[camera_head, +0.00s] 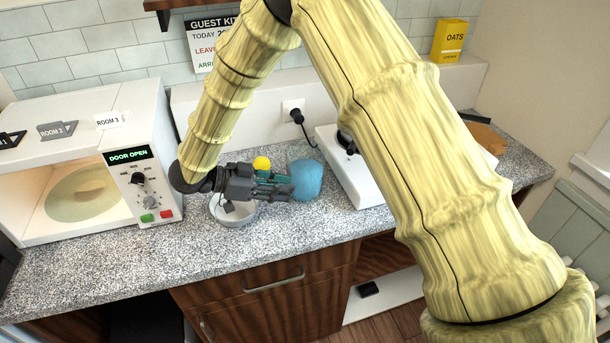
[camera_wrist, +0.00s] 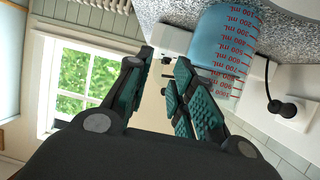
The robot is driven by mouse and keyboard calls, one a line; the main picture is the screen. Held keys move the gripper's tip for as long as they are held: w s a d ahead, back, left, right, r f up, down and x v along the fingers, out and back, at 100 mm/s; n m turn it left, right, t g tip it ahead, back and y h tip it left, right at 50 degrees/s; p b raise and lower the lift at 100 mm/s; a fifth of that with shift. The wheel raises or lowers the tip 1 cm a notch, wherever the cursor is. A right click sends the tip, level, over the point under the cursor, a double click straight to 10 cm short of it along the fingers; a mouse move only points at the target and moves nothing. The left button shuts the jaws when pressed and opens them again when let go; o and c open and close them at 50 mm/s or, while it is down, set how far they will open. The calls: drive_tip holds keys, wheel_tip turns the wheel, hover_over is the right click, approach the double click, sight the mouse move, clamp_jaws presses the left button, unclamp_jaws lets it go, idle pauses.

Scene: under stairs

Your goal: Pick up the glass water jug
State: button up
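The glass water jug (camera_head: 308,181) looks blue and stands on the speckled worktop, left of a white appliance. In the wrist view, the jug (camera_wrist: 222,42) shows red millilitre marks and lies at the upper right, beside the right finger, which overlaps its edge. My gripper (camera_head: 287,187) points right, at the jug's left side, in the head view. In the wrist view my gripper (camera_wrist: 165,62) is open, with an empty gap between its teal-padded fingers. The jug is not between the fingers. I cannot tell whether a finger touches it. The jug's handle is not clear.
A white bowl (camera_head: 238,213) sits under my gripper, and a yellow round thing (camera_head: 261,163) is behind it. An open microwave (camera_head: 150,165) stands left. The white appliance (camera_head: 350,172) is close right of the jug. A plug (camera_head: 297,115) is on the wall behind.

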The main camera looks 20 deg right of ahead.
sight(314, 192)
drive_tip(key=p+x, duration=0.4)
drive_tip(key=x, duration=0.5)
drive_tip(key=shift+d+f, duration=0.15)
drive_tip(key=shift+d, duration=0.1)
clamp_jaws()
drive_tip(key=shift+w, duration=0.1)
